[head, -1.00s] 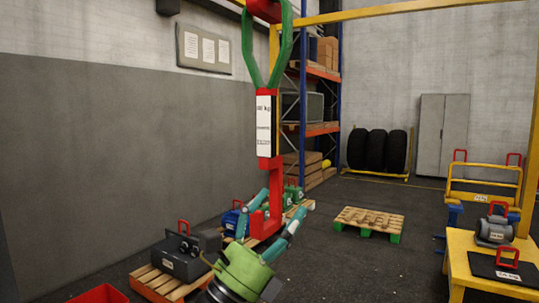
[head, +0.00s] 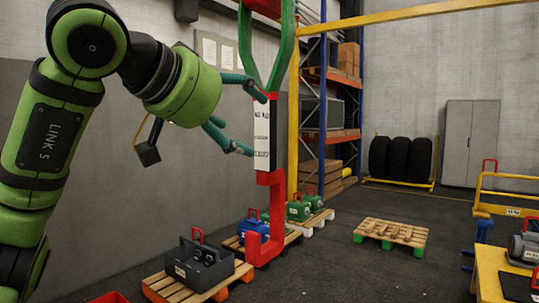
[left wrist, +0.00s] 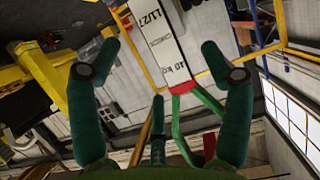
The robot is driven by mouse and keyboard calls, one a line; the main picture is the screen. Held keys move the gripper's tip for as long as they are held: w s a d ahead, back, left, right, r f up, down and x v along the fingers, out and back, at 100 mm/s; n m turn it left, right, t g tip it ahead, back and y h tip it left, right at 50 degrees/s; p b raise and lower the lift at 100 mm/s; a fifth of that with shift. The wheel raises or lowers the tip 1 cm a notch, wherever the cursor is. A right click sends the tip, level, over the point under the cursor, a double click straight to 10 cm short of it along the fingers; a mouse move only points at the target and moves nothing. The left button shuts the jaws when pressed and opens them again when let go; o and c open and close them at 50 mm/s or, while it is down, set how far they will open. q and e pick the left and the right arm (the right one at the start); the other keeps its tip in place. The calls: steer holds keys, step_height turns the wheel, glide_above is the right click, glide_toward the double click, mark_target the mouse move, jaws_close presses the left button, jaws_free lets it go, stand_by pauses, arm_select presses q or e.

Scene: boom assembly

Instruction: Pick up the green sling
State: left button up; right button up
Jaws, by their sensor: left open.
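The green sling (head: 287,45) hangs as a long loop from a red piece (head: 262,8) at the top of the head view. Its lower end meets the red top of a white labelled block (head: 262,135), with a red hook (head: 276,215) below. My left gripper (head: 255,124) is open, its teal fingers spread beside the white block, just below the sling's lower end. In the left wrist view the block lies between and beyond the open fingers (left wrist: 160,45). The sling (left wrist: 208,98) runs from it toward the palm. Contact cannot be told. My right gripper is not in view.
A grey toolbox (head: 198,263) on a pallet and a blue load (head: 252,232) stand below. A yellow post (head: 293,120) and a blue-orange rack (head: 322,110) stand behind the hanging block. A yellow table (head: 488,275) is at right.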

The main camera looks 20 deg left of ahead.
mark_target(265, 137)
arm_select(q)
steer(key=x, duration=0.2)
steer(key=p+x, duration=0.1)
steer(key=x, duration=0.1)
steer(key=p+x, duration=0.1)
steer(key=x, duration=0.1)
steer(key=shift+d+f, duration=0.15)
steer(key=shift+d, duration=0.15)
steer(key=shift+w+d+f+p, duration=0.2)
steer(key=shift+w+f+p, duration=0.1)
steer(key=shift+w, duration=0.2)
steer(key=shift+w+f, duration=0.15)
steer(key=shift+w, duration=0.05)
steer(key=shift+s, duration=0.1)
steer(key=c, duration=1.6)
steer(key=shift+r, duration=0.25)
jaws_close()
